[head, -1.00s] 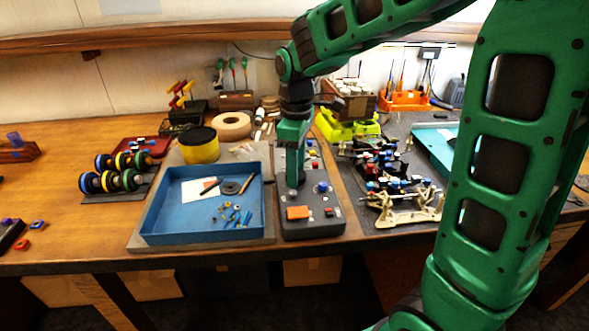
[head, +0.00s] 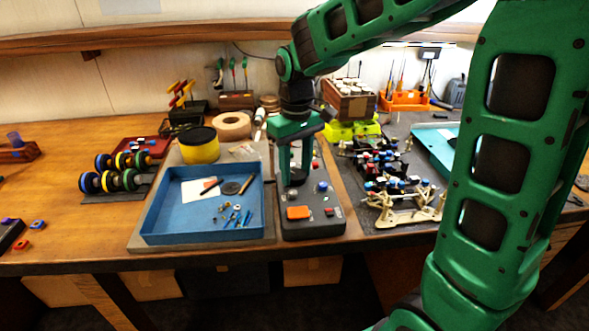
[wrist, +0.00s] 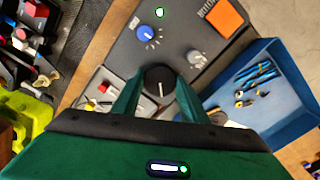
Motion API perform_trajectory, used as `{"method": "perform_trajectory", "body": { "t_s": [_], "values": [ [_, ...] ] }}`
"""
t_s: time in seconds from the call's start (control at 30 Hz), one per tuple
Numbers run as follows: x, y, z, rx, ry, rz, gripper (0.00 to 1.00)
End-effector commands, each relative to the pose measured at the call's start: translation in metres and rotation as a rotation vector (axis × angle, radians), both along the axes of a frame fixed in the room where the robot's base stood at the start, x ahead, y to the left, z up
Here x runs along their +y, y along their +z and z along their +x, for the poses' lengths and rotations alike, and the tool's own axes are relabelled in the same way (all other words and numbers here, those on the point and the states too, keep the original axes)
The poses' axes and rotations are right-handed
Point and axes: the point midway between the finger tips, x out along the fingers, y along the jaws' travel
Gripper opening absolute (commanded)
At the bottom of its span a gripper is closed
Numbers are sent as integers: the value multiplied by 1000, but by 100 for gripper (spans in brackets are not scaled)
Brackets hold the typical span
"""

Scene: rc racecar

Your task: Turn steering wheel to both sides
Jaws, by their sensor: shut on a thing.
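The steering wheel is a round black knob (wrist: 159,79) with a white pointer line, on a dark grey control box (head: 312,225). In the wrist view it sits between the two green fingers of my gripper (wrist: 158,88), which is shut on it. The pointer line runs roughly up and down in that picture. In the head view my gripper (head: 294,176) points straight down over the middle of the box, and the knob is mostly hidden by the fingers. The box also carries a blue knob (wrist: 150,36), a grey knob (wrist: 196,58) and an orange button (wrist: 223,17).
A blue tray (head: 153,211) with small tools and screws stands just left of the box. Small car chassis (head: 400,200) are on the right. A yellow-black round tin (head: 199,146) is behind the tray, and lime-green holders (head: 345,131) are behind the box on the right.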

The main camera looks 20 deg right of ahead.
Motion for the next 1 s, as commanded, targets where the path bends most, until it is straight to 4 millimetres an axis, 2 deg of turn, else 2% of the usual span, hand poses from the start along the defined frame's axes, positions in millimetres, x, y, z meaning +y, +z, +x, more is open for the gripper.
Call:
{"method": "perform_trajectory", "body": {
  "t_s": [0.47, 0.5, 0.57, 0.87, 1.0],
  "values": [
    [0, 1, 1, -2, -18, 1, 17],
    [0, 1, 1, -2, -18, 1, 41],
    [0, 1, 0, -2, -17, 1, 56],
    [0, 1, 0, -1, -17, 0, 58],
    [0, 9, 1, -2, -17, 1, 58]
  ]
}}
